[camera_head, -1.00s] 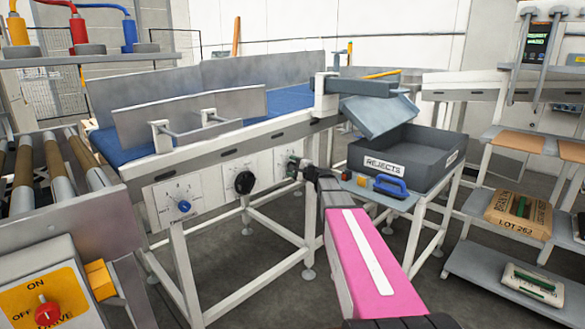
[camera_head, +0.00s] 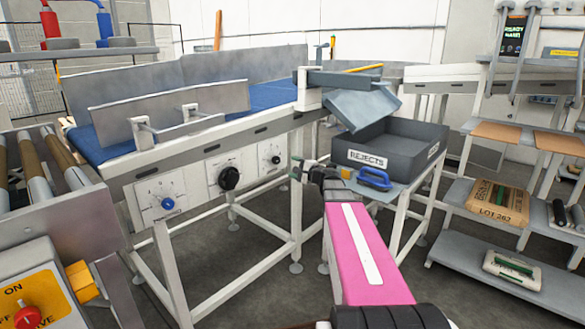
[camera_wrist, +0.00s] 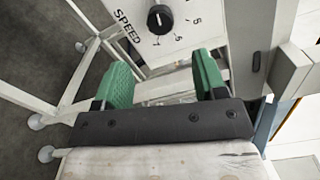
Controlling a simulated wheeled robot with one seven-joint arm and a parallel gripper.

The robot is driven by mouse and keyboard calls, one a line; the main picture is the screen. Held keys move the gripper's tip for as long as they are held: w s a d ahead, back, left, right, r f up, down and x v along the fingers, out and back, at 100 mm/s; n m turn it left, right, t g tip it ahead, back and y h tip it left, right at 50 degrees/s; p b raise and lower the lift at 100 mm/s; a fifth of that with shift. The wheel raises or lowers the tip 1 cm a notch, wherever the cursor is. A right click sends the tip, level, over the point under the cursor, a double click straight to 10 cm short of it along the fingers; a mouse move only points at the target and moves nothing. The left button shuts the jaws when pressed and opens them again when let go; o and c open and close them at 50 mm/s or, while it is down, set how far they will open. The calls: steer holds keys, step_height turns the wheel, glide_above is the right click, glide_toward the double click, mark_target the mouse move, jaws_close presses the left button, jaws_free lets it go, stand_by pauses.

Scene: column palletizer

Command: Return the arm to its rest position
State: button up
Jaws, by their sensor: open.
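My gripper (camera_head: 297,171) is at the end of my pink arm, in front of the conveyor's front panel and left of the rejects stand. In the wrist view my gripper (camera_wrist: 163,82) shows two green fingers spread apart with nothing between them. Beyond the fingers is a white panel with a black speed knob (camera_wrist: 159,19). The gripper looks apart from the panel and the knob.
The blue-belted conveyor (camera_head: 265,104) has a blue knob (camera_head: 168,203) and a black knob (camera_head: 229,177) on its front. A dark REJECTS bin (camera_head: 408,147) and blue-handled tool (camera_head: 374,179) are at right. Shelves (camera_head: 500,270) hold bags. Floor between is clear.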

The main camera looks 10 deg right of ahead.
steer(key=s+a+f+n+g+h, duration=0.2)
steer(key=s+a+f+n+g, duration=0.25)
steer(key=s+f, duration=0.35)
steer(key=s+a+f+n+g+h, duration=0.1)
steer(key=s+a+f+n+g, duration=0.35)
steer(key=s+f, duration=0.35)
steer(key=s+d+f+n+g+h, duration=0.2)
steer(key=s+f+n+g+h, duration=0.2)
steer(key=s+f, duration=0.5)
steer(key=s+g+h, duration=0.1)
steer(key=s+h, duration=0.1)
steer(key=s, duration=0.1)
steer(key=shift+f+h, duration=0.4)
steer(key=shift+s+d+f+n+g+h, duration=0.15)
steer(key=shift+s+d+n+g+h, duration=0.2)
steer(key=shift+s+h, duration=0.1)
steer(key=shift+c, duration=0.3)
